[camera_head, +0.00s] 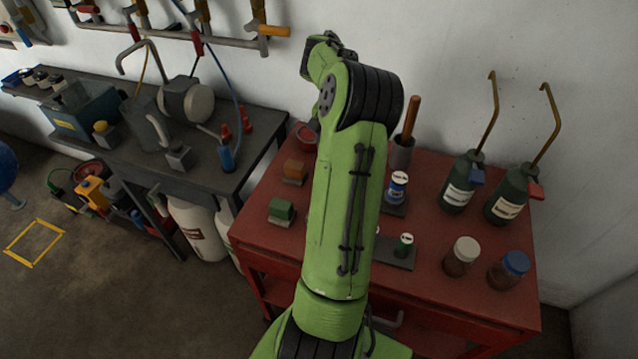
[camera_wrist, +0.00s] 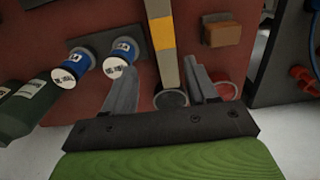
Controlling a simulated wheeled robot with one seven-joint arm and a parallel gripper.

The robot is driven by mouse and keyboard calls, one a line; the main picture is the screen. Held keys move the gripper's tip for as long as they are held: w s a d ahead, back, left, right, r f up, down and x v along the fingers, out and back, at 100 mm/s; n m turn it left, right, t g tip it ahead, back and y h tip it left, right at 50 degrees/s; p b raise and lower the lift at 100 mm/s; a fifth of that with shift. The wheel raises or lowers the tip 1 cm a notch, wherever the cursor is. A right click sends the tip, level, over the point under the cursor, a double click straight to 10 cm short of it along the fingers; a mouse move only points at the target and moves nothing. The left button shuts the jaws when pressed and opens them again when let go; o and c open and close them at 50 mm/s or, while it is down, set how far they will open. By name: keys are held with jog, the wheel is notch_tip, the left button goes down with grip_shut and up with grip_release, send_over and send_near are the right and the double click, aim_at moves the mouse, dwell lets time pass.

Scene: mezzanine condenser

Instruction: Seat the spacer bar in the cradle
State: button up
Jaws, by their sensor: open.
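In the wrist view, a long pale bar (camera_wrist: 163,65), which I take to be the spacer bar, has a yellow-orange band. It runs from the top edge down between the fingers of my gripper (camera_wrist: 163,72). The fingers are apart, with a gap visible on each side of the bar. I cannot tell how far the fingertips are above or below it. The bar's near end is beside a dark round cup (camera_wrist: 172,99). In the head view my arm hides the bar and my gripper. I cannot make out the cradle in either view.
The red table (camera_head: 447,300) carries blue cans (camera_head: 397,190) on a dark plate, a grey cup (camera_head: 400,157) with a brown stick, dark green bottles (camera_head: 458,185), jars (camera_head: 461,257), and green (camera_head: 281,210) and orange-brown (camera_head: 295,171) blocks. A cluttered grey bench (camera_head: 200,185) stands left.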

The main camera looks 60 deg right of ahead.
jog(key=f+b, duration=0.1)
jog(key=f, duration=0.4)
jog(key=f+b, duration=0.1)
jog(key=f, duration=0.3)
jog(key=shift+w+a+f, duration=0.1)
jog(key=shift+a+f, duration=0.1)
jog(key=shift+f, duration=0.15)
jog(key=f, duration=0.4)
jog(key=f+b, duration=0.1)
jog(key=shift+w+a+f, duration=0.2)
jog(key=shift+a+f, duration=0.05)
jog(key=shift+f, duration=0.15)
jog(key=shift+r, duration=0.15)
grip_shut()
